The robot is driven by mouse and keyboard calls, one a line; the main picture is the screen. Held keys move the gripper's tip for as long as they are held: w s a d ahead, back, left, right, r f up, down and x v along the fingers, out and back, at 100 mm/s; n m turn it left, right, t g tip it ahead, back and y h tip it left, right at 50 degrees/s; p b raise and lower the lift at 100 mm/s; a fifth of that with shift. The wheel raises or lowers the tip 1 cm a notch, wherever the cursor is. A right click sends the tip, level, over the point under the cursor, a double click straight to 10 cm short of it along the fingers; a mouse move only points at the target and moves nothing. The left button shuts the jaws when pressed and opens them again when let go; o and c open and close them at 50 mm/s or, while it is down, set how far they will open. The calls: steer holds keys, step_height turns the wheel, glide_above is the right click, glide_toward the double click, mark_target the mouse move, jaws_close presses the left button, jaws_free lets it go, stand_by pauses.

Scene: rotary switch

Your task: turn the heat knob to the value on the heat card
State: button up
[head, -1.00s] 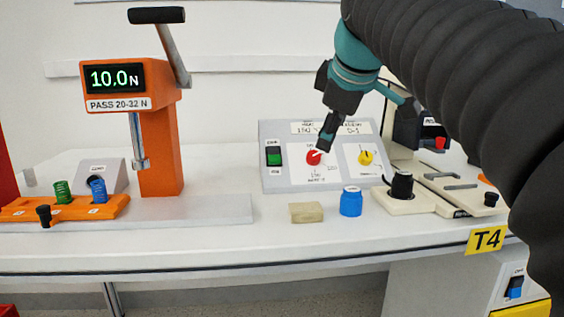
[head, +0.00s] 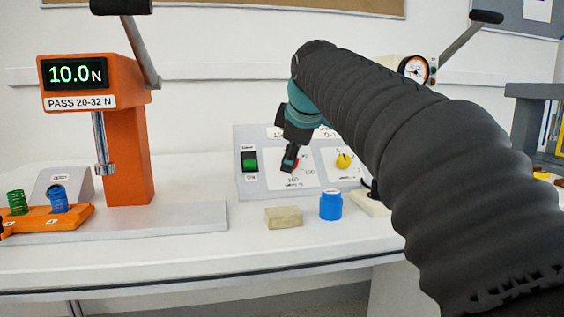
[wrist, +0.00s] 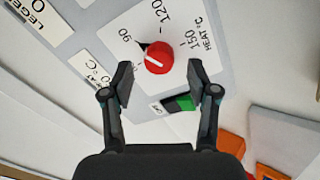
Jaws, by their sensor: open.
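The red heat knob (wrist: 158,58) has a white line and sits on a white dial plate marked 90, 120 and 150. In the head view my gripper (head: 289,160) partly covers the red knob (head: 297,164) on the grey panel (head: 247,189). A small white card reading °C (wrist: 93,72) lies left of the dial; its value is not legible.
A green switch (wrist: 182,103) is near the right finger. A yellow knob (head: 343,161) is right of the red one. A beige block (head: 284,218) and a blue-capped jar (head: 330,205) stand before the panel. An orange press (head: 126,155) stands left.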

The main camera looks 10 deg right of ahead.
steer(key=shift+x, duration=1.05)
jaws_close()
